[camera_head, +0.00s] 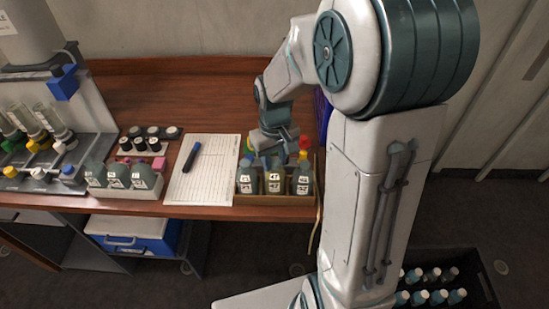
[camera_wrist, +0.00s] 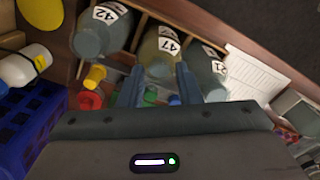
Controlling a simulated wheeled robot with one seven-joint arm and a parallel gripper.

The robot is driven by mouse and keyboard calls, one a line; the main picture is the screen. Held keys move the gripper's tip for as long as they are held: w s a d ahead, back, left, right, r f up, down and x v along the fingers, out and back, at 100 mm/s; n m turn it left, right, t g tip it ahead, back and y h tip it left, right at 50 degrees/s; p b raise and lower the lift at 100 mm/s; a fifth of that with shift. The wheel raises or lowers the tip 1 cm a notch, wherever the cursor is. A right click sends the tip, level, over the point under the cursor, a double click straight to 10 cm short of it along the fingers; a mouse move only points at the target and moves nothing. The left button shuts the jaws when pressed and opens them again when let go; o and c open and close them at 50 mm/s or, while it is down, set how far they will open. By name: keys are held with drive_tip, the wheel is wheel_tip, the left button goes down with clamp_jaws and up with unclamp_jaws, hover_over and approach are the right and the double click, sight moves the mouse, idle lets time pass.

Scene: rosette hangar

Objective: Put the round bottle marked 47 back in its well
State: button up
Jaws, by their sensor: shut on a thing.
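The round bottle marked 47 (camera_head: 274,182) is yellowish-grey and stands upright in the middle place of a wooden rack (camera_head: 275,200), between two neighbour bottles. In the wrist view the bottle marked 47 (camera_wrist: 161,50) lies between my two fingers. My gripper (camera_wrist: 161,84) is shut on it; in the head view my gripper (camera_head: 268,148) reaches down from behind the rack. The bottle's base is hidden by the rack's front, so I cannot tell whether it is fully seated.
The bottle marked 42 (camera_wrist: 103,30) and the bottle marked 51 (camera_wrist: 208,72) stand close on either side. A red top (camera_head: 304,142) rises beside my gripper. A paper sheet (camera_head: 203,170) with a dark pen (camera_head: 191,157) lies left of the rack. The table's front edge is close.

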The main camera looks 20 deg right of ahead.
drive_tip(key=shift+f+b, duration=0.25)
drive_tip(key=shift+b, duration=0.05)
idle(0.6)
idle(0.7)
drive_tip(key=o, duration=1.4)
drive_tip(key=shift+c, duration=0.2)
wheel_tip(320, 180, up, 8)
drive_tip(key=p, duration=0.5)
drive_tip(key=shift+f+p, duration=0.25)
drive_tip(key=shift+p, duration=0.05)
